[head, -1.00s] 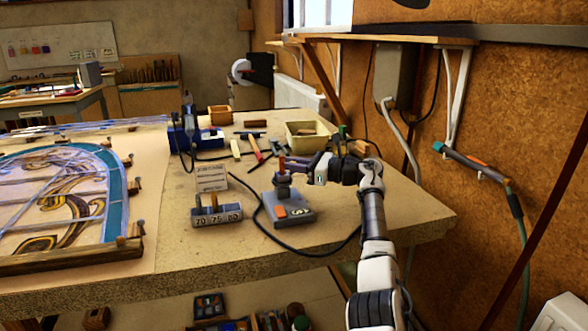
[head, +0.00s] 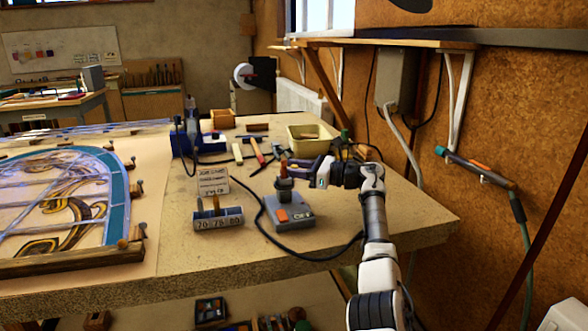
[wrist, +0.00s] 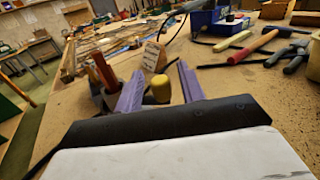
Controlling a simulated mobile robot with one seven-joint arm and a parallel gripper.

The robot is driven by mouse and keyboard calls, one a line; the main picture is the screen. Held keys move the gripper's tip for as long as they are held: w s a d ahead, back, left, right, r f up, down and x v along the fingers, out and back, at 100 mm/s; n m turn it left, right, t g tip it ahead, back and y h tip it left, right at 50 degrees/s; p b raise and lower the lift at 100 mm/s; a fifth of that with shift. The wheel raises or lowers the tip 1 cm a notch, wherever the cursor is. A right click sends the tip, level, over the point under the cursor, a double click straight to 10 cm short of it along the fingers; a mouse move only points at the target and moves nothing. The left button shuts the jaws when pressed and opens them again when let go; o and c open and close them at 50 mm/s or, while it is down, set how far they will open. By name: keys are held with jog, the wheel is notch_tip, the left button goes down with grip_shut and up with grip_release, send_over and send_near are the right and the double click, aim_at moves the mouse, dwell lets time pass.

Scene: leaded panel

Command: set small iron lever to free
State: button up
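A grey box (head: 289,213) with an orange patch and a pale marking stands on the bench; a short upright lever with a red grip (head: 283,167) rises from it. I take this for the small iron lever, though no name is readable. My gripper (head: 300,166) is just right of the red grip, its purple fingers pointing left. In the wrist view my gripper (wrist: 158,82) is open, fingers apart. The red grip (wrist: 104,72) is outside them, beside the left finger. A yellow knob (wrist: 160,88) shows between the fingers; whether it is within their reach I cannot tell.
A dial box (head: 218,219) marked 70, 75, 80 stands left of the grey box, with a small card behind it. A black cable runs around the grey box. Tools and a yellow tray (head: 312,137) lie behind. The leaded panel (head: 65,205) fills the left.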

jog(key=b+v, duration=0.2)
jog(key=v, duration=1.1)
jog(key=shift+s+d, duration=0.1)
jog(key=shift+d, duration=0.3)
